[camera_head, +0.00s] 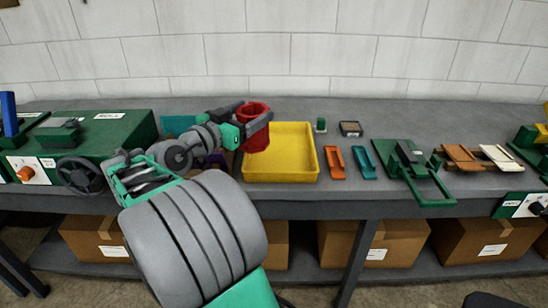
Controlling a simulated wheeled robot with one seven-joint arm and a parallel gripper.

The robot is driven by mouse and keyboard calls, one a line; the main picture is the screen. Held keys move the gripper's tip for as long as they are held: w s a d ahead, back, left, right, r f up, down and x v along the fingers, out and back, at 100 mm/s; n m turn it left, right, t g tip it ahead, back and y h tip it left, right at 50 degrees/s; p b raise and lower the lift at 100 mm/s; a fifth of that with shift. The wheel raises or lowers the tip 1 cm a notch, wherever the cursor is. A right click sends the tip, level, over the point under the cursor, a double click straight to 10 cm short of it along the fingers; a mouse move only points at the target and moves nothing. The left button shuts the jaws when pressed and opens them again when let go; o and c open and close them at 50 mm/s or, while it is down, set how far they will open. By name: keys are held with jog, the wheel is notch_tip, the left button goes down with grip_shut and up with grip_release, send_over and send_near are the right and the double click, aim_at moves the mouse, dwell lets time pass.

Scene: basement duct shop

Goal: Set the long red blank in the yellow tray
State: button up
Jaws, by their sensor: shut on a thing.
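My gripper (248,118) is shut on a red blank (256,140), which looks like a hollow, open-topped round piece. One dark finger crosses its front and the other is at its far left side. The blank is upright or nearly so, at the back left corner of the yellow tray (307,168). I cannot tell whether its lower end touches the tray or hangs above it. The yellow tray is shallow, with low walls, and its visible floor is empty.
An orange piece (335,162) and a teal piece (364,162) lie right of the tray. Further right are a green tool (410,165) and brown and pale pieces (460,156). A green machine with a handwheel (79,175) stands left. A small dark box (351,129) sits behind.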

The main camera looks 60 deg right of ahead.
aim_at(256, 145)
jog(key=s+d+f+p, duration=0.2)
jog(key=s+d+f, duration=0.4)
jog(key=d+f, duration=0.6)
jog(key=shift+f, duration=0.3)
jog(key=shift+f, duration=0.2)
jog(key=o, duration=2)
jog(key=w+a+b, duration=0.1)
jog(key=a, duration=1.1)
jog(key=shift+w+r+b, duration=0.2)
jog(key=shift+w+b, duration=0.2)
